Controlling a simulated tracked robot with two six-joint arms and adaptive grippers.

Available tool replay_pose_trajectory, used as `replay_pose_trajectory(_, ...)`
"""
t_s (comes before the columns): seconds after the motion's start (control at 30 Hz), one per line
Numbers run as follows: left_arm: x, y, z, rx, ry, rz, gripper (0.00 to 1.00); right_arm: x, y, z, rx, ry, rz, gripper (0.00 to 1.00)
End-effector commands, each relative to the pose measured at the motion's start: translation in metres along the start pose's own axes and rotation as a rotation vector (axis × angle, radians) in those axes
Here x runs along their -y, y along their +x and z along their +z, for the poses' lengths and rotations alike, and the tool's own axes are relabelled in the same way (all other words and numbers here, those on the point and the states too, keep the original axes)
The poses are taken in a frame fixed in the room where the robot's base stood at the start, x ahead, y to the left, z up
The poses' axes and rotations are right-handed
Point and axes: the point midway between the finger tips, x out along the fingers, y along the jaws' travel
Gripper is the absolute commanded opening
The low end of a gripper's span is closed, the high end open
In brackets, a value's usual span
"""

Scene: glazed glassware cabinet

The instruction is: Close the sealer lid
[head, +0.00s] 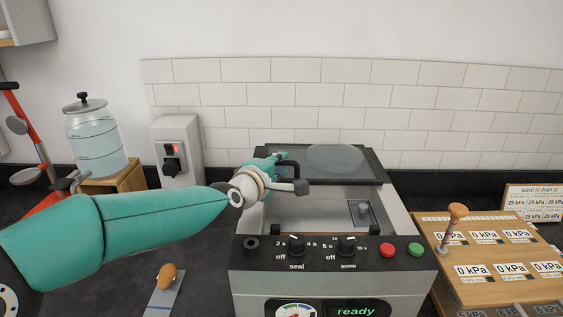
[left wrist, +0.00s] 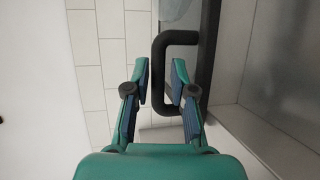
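The sealer (head: 330,265) is a pale metal box with a black control strip, and its chamber is uncovered. Its lid (head: 376,168), a dark frame around a clear pane, is raised at the back. A black bracket handle (head: 291,165) is on the lid's left part; it also shows in the left wrist view (left wrist: 158,75). My left gripper (head: 288,172) is at this handle. In the left wrist view its fingers (left wrist: 160,75) are apart, one on each side of the handle's bar, with gaps visible. My right gripper is out of view.
The knobs, a red button (head: 387,250) and a green button (head: 415,249) line the sealer's front; its screen reads "ready". A wooden gauge board (head: 480,230) stands at right. A glass jar (head: 96,145) and a socket box (head: 178,150) stand at back left.

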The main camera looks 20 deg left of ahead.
Motion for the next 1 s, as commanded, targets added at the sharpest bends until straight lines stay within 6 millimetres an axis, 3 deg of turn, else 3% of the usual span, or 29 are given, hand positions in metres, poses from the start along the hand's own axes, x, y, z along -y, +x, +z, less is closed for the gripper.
replay_pose_trajectory(0.4,0.0003,0.0094,-0.001,-0.001,0.0,0.0,0.24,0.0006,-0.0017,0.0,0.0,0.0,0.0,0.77)
replay_pose_trajectory(0.57,0.0004,0.0091,-0.0014,-0.002,0.0,0.0,0.0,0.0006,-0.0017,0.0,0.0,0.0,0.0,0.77)
replay_pose_trajectory(1.0,0.002,0.0084,0.0026,0.002,0.0,-0.003,0.0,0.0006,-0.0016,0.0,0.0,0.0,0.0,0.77)
